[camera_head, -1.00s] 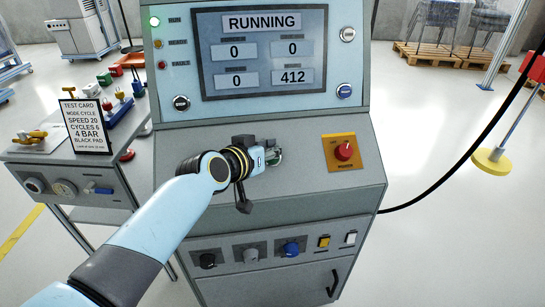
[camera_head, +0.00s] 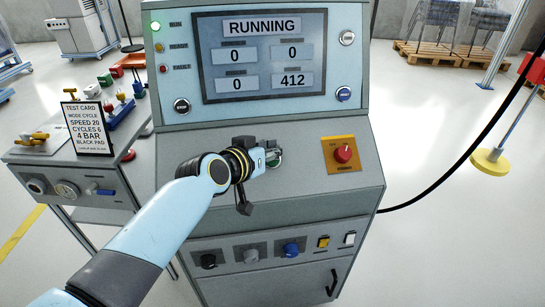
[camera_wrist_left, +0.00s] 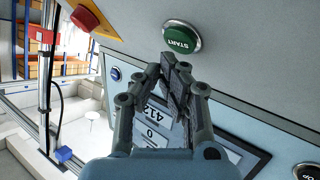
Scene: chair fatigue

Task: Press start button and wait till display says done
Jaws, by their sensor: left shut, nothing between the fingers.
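The display (camera_head: 262,53) on the control panel reads RUNNING, with 0, 0, 0 and 412 in its fields. A green lamp (camera_head: 155,26) at the panel's upper left is lit. The green START button (camera_wrist_left: 182,37) shows in the left wrist view just beyond my fingertips. In the head view the START button (camera_head: 277,158) is partly hidden by my left gripper (camera_head: 270,160). My left gripper is shut and empty, its fingertips close to the button; I cannot tell whether they touch it. My right gripper is not in view.
A red emergency knob on a yellow plate (camera_head: 343,153) sits right of the START button. A STOP button (camera_head: 182,105) is at the panel's lower left. A side table with a test card (camera_head: 86,127) stands left. A black cable (camera_head: 440,185) runs at the right.

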